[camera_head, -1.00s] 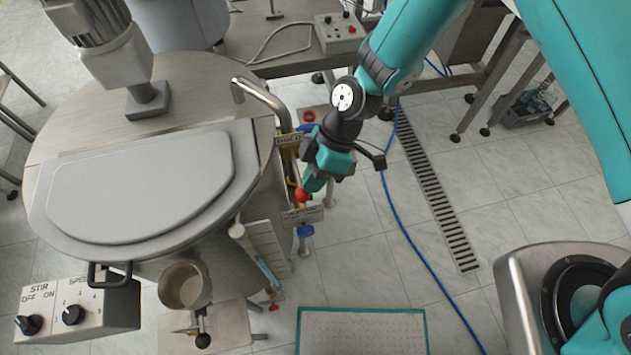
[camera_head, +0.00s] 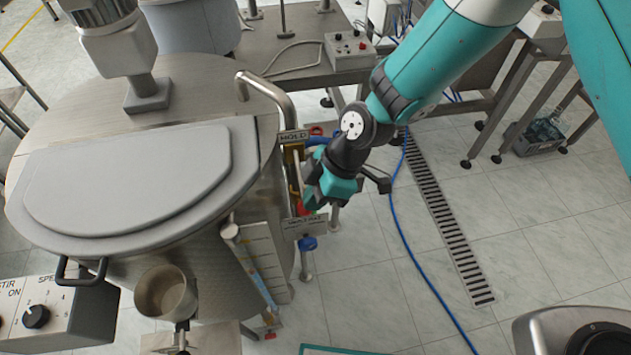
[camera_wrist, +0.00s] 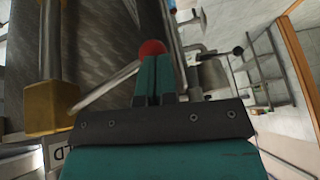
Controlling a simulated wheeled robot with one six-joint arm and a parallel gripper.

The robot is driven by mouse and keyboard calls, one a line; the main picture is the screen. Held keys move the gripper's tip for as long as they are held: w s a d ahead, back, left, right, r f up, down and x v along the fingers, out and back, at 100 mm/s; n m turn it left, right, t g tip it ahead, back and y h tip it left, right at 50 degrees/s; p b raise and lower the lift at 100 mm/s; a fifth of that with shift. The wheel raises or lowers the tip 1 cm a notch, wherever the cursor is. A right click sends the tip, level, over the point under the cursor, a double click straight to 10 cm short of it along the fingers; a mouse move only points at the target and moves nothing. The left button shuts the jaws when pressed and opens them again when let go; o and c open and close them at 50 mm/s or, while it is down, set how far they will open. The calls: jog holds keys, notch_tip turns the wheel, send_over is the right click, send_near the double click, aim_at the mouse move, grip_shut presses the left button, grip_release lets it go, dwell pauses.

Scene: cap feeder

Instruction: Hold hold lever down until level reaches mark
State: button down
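The hold lever is a thin metal rod (camera_wrist: 108,90) running from a brass block (camera_wrist: 50,105) to a red ball knob (camera_wrist: 152,47) in the wrist view. In the head view the brass part shows below the HOLD sign (camera_head: 293,136), on the side of the steel tank. My gripper (camera_wrist: 157,62) has its two teal fingers together, with the red knob right at their tips. In the head view my gripper (camera_head: 312,198) covers most of the lever and knob. A sight gauge with a pale scale (camera_head: 262,262) stands on the tank front; its level and mark are too small to read.
The steel tank (camera_head: 268,200) with a grey lid (camera_head: 130,180) and curved pipe (camera_head: 265,85) fills the left. A STIR/SPEED control box (camera_head: 60,318) and a metal cup (camera_head: 165,291) are at its front. A floor drain (camera_head: 440,210) and open tiled floor lie right.

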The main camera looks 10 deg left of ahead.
jog(key=shift+s+d+f, duration=0.15)
jog(key=shift+s+f, duration=0.05)
jog(key=shift+f, duration=0.25)
dwell(1.7)
dwell(4.7)
jog(key=s+v, duration=0.2)
jog(key=v, duration=1.2)
jog(key=shift+d+r, duration=0.25)
jog(key=shift+r, duration=0.15)
